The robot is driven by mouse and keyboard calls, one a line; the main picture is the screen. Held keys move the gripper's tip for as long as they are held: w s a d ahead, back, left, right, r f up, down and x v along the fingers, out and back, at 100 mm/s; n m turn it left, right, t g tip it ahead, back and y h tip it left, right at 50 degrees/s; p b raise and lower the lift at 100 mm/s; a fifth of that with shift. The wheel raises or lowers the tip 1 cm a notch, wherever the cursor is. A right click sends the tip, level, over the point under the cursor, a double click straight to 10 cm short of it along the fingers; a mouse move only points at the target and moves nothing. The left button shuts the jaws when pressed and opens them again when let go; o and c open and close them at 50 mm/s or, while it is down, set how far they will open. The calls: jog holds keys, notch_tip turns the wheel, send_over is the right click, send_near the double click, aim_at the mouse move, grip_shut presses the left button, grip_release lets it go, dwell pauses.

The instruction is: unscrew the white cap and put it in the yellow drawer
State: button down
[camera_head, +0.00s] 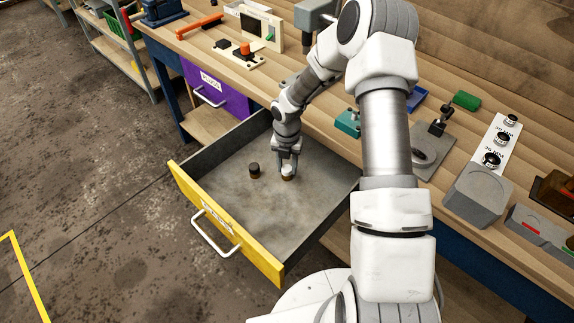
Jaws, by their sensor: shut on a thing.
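The yellow drawer (227,229) is pulled out from the workbench, with its grey floor showing. My gripper (286,172) points down inside the drawer and is shut on the white cap (287,172). The cap is low, at or just above the drawer floor; I cannot tell whether it touches. A dark part shows under the white top. My fingers hide part of the cap. A second small cap (254,170), dark with a brownish lower edge, stands on the drawer floor to the left of my gripper.
A purple drawer (217,88) is under the bench to the left. The wooden benchtop (215,55) holds tools, a white panel with several round knobs (492,160) and a grey block (478,193). The drawer's front and right floor are clear.

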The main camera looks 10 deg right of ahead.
jog(key=shift+f, duration=0.15)
jog(key=shift+c, duration=1.9)
grip_release()
jog(key=shift+r+p, duration=1.85)
jog(key=shift+r, duration=0.5)
